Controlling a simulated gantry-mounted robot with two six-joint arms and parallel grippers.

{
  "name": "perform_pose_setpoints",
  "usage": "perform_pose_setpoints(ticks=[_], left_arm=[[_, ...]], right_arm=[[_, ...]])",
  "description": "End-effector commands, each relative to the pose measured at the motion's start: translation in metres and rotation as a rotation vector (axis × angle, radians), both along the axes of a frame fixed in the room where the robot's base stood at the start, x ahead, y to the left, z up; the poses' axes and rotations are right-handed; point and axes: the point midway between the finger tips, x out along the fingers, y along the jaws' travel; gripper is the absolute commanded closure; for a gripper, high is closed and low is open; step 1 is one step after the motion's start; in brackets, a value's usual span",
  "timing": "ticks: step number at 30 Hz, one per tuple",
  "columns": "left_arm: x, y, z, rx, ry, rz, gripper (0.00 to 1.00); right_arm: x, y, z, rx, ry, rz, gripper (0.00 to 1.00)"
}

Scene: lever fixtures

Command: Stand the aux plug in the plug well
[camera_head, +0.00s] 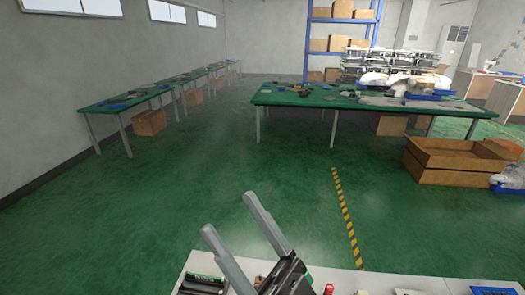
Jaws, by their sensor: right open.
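My right gripper (229,212) is at the bottom middle of the head view. Its two long grey fingers are spread apart, pointing up and to the left, with nothing between them. It shows in front of the far edge of a pale worktop (345,279). I cannot make out the aux plug or the plug well; only a thin strip of the worktop shows. My left gripper is not in view.
A small red part (329,289) and a dark fixture (203,284) are cut off by the bottom edge. Beyond the worktop is open green floor (180,200) with a yellow-black stripe (346,215). A cluttered green table (300,98) and cardboard boxes (455,160) stand farther back.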

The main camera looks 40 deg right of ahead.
Motion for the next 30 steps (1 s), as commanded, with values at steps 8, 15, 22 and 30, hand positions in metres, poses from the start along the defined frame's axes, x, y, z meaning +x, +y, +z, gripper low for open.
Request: perform_pose_setpoints(ticks=[8,15,22,30], left_arm=[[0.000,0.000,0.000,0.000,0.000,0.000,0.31],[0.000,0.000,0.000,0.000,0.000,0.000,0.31],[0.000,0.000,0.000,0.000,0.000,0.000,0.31],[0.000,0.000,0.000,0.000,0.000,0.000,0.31]], right_arm=[[-0.013,-0.005,0.150,-0.064,0.012,-0.099,0.26],[-0.016,-0.022,0.164,0.004,0.040,-0.133,0.18],[-0.016,-0.022,0.164,0.003,0.041,-0.133,0.18],[-0.013,-0.022,0.162,-0.235,0.019,-0.403,0.18]])
